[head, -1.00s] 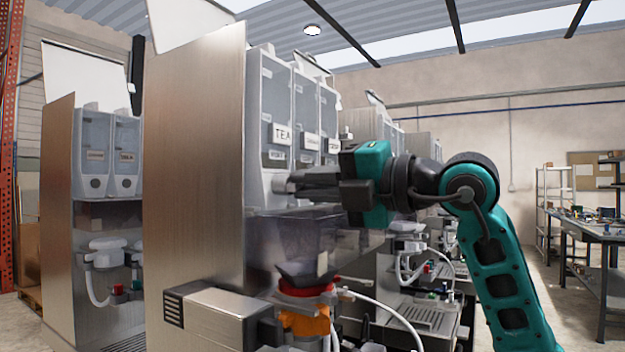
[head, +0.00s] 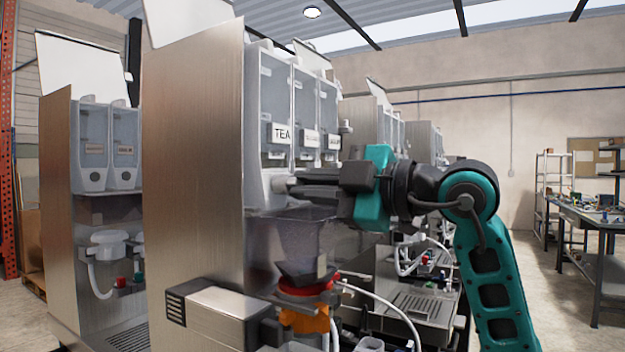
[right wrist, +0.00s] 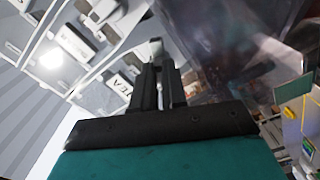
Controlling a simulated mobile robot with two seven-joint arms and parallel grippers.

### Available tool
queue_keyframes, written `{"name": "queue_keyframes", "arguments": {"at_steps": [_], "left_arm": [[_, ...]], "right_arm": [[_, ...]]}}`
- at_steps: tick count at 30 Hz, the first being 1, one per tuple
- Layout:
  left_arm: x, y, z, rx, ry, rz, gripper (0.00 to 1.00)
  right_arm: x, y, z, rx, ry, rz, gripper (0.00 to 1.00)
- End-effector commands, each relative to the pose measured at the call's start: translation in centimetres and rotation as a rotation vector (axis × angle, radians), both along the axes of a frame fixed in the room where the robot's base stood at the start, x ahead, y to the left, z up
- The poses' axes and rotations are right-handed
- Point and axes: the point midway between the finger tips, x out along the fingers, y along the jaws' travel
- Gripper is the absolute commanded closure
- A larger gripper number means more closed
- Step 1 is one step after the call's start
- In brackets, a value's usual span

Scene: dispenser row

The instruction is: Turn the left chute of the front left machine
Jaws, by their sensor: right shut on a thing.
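The front left machine (head: 195,150) stands in the middle of the head view, with a tall metal side panel and a row of canisters. The leftmost canister (head: 268,100) carries a TEA label. Its left chute (head: 281,184) is a small pale spout at the canister's foot, mostly covered by my fingers. My right gripper (head: 292,187) reaches in from the right and is shut on this chute. In the right wrist view the closed fingers (right wrist: 160,75) hold the pale chute (right wrist: 155,48) at their tips. My left gripper is not in view.
A clear funnel bin (head: 300,240) sits just below the gripper, above a red ring (head: 305,286). Another machine (head: 60,200) stands at the left, and more stand behind my right arm. A workbench (head: 595,220) is at the far right, with open floor before it.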

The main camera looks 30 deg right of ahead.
Motion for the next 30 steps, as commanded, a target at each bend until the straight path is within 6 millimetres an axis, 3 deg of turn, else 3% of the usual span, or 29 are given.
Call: {"name": "queue_keyframes", "arguments": {"at_steps": [21,22,30], "left_arm": [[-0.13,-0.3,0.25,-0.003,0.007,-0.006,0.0],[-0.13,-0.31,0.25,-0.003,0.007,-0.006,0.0],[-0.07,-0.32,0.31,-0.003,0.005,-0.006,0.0]], "right_arm": [[0.0,0.02,-0.04,0.063,0.037,0.0,1.0],[0.0,0.02,-0.04,0.063,0.037,0.0,0.85],[0.0,0.02,-0.03,0.062,0.037,0.0,0.62]]}}
